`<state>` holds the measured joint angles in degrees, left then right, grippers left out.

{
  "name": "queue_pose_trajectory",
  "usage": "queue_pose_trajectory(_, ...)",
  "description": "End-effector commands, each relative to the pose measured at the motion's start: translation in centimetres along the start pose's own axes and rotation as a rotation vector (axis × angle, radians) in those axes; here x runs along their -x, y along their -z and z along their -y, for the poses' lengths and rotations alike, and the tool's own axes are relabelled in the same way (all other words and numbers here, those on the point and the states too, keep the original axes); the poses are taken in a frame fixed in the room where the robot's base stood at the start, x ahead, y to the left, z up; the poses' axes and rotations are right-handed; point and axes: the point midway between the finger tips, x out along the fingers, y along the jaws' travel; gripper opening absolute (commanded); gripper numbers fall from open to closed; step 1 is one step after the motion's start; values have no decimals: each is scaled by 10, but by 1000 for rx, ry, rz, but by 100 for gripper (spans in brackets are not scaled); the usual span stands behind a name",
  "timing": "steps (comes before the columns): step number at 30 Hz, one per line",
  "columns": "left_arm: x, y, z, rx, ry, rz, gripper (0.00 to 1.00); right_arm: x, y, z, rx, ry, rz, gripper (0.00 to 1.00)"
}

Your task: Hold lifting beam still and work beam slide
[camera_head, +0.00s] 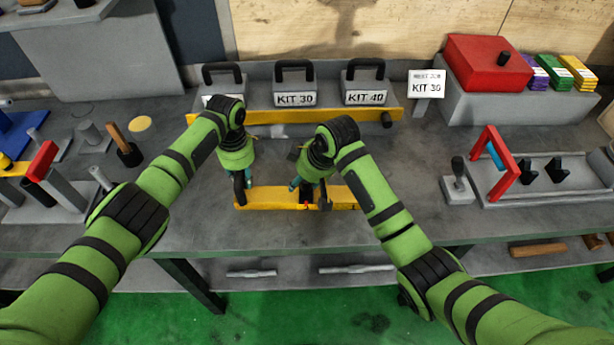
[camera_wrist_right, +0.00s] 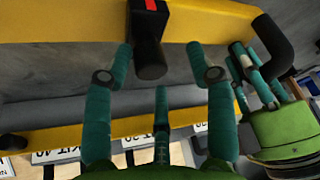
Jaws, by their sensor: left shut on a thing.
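The yellow lifting beam (camera_head: 270,206) lies across the bench near its front edge; it also crosses the top of the right wrist view (camera_wrist_right: 70,22). The beam slide (camera_head: 306,196) is a black block on the beam with a red mark, clear in the right wrist view (camera_wrist_right: 149,50). My right gripper (camera_wrist_right: 160,62) is open, its fingers on either side of the slide with gaps showing.
Several grey kit weights with black handles (camera_head: 294,86) stand behind, by another yellow bar (camera_head: 285,116). A KIT 30 sign (camera_head: 427,84) and red box (camera_head: 488,62) are back right. A grey tray (camera_head: 550,193) stands right.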

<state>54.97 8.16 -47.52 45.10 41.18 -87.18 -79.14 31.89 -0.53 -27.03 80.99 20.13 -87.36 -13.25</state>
Motion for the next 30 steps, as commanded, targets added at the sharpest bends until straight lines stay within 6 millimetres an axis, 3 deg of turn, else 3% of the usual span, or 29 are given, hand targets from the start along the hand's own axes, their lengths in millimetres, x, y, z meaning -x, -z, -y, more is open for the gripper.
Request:
queue_pose_trajectory(11,1,4,2,0,6,-11,0,5,-1,0,0,1,3,52)
queue_pose_trajectory(24,1,0,1,3,5,-6,0,90,0,-1,1,-2,0,52)
queue_pose_trajectory(30,1,0,1,3,4,-5,0,114,0,0,0,-1,2,52)
